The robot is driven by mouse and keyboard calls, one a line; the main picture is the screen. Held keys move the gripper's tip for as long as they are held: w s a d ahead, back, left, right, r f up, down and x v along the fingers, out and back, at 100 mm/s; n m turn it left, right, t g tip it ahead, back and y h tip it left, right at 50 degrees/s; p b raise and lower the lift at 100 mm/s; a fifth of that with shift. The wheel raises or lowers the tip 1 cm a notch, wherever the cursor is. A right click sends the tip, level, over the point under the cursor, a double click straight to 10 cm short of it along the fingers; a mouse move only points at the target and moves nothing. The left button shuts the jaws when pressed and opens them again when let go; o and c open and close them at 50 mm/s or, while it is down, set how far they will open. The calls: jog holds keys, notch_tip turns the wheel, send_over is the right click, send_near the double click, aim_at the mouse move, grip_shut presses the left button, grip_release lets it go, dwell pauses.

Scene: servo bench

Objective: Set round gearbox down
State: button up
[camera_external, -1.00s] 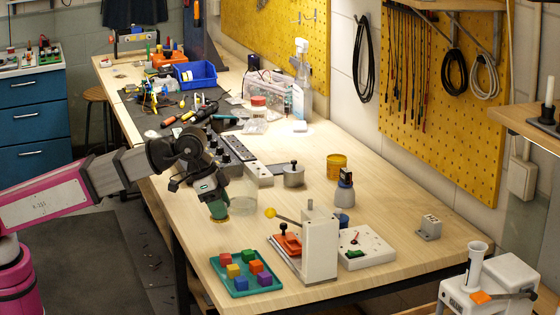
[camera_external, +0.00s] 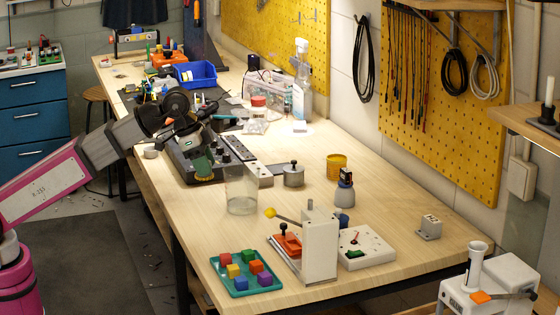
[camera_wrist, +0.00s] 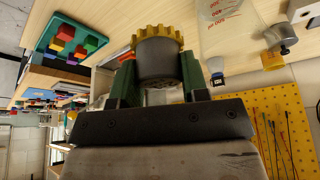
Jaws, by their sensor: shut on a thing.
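The round gearbox (camera_wrist: 158,60) is a dark grey cylinder with a yellow toothed gear on its end. In the wrist view it sits between the two green fingers of my gripper (camera_wrist: 158,78), which are shut on its sides. In the external view my gripper (camera_external: 203,162) points down at the left side of the bench, over or beside a long dark unit. A sliver of the yellow gear (camera_external: 203,178) shows below the fingers. The rest of the gearbox is hidden there, and I cannot tell whether it touches anything.
A clear beaker (camera_external: 241,192) stands just right of my gripper. The long dark unit (camera_external: 233,147) lies behind it, with a metal pot (camera_external: 293,175) farther right. A green tray (camera_external: 225,286) of coloured blocks lies in front. Bare wood lies between tray and beaker.

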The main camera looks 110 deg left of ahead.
notch_tip(320, 180, up, 3)
jog(key=shift+w+f, duration=0.1)
jog(key=w+a+r, duration=0.1)
jog(key=w+a, duration=0.2)
jog(key=a, duration=1.2)
jog(key=s+a+f, duration=0.1)
jog(key=s+a, duration=0.3)
jog(key=a, duration=1.4)
jog(key=s+a, duration=0.3)
jog(key=a, duration=1.6)
jog(key=w+f, duration=0.3)
jog(key=f, duration=0.1)
jog(key=w+f, duration=0.4)
jog(key=w+d+f, duration=0.1)
jog(key=w+f, duration=0.3)
jog(key=shift+w+d+f, duration=0.1)
jog(key=shift+w, duration=0.1)
jog(key=shift+f, duration=2.05)
jog(key=shift+f, duration=0.1)
